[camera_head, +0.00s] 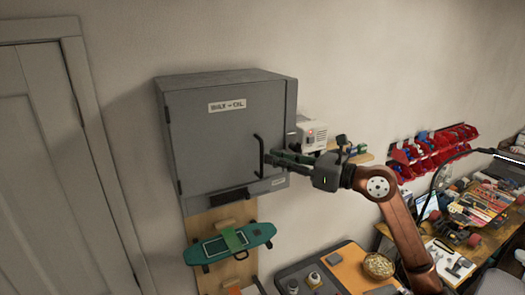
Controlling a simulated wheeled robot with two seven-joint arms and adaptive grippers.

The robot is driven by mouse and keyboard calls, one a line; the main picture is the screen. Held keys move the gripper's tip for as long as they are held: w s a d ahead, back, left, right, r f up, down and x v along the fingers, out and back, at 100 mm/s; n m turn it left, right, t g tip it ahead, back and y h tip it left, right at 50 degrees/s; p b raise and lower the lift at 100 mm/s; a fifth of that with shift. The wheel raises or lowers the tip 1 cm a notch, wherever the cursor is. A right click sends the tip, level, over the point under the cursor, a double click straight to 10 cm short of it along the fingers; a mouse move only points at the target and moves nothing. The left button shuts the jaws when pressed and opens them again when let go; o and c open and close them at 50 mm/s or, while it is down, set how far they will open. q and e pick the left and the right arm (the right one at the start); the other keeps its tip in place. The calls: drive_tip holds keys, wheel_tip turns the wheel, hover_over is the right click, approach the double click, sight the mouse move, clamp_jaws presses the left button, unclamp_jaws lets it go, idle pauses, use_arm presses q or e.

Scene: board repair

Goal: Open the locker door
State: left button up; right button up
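A grey metal locker (225,78) hangs on the wall, left of centre. Its door (205,145) bears a white label and looks closed or nearly so; I cannot tell whether there is a small gap. A dark vertical handle (258,150) is near the door's right edge. My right gripper (270,159) comes in from the right, with its fingers pointing left at the handle's lower half. The fingertips are at or very near the handle. The fingers are small and dark here, so whether they are closed around it is unclear. My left gripper is not in view.
A teal skateboard (230,244) hangs on a wooden board below the locker. A white device (312,136) stands on a shelf behind my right gripper. Red bins (432,146) line the right wall above a cluttered workbench. A white door (45,170) is at left.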

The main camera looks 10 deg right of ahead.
sight(262, 174)
drive_tip(key=p+x, duration=0.1)
drive_tip(key=x, duration=0.3)
drive_tip(key=shift+r, duration=0.15)
drive_tip(key=shift+w+a+p, duration=0.2)
drive_tip(key=shift+a+p, duration=0.05)
drive_tip(key=shift+p, duration=0.05)
drive_tip(key=shift+c, duration=0.2)
clamp_jaws()
